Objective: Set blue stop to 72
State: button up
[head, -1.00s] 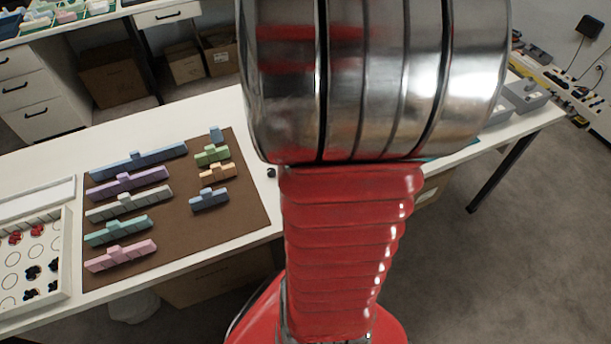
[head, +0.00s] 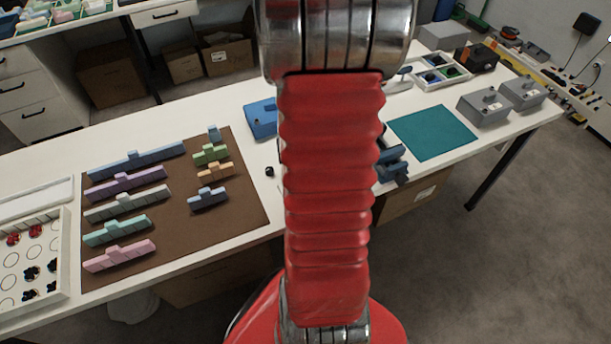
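A blue block-like thing (head: 262,119) stands on the white table, just left of my arm; my arm hides its right side. A dark blue and black part (head: 391,161) shows just right of my arm near the table's front edge. I cannot tell whether the two belong together, or which is the blue stop. No scale or number 72 can be read. My red, ribbed arm and its metal joint fill the middle of the view. My gripper is not in the picture.
A brown mat (head: 230,228) with several coloured stepped bars lies at left, beside a white tray (head: 62,270). A small black knob (head: 269,171) sits right of the mat. A teal mat (head: 433,131) and grey boxes (head: 486,107) are at right.

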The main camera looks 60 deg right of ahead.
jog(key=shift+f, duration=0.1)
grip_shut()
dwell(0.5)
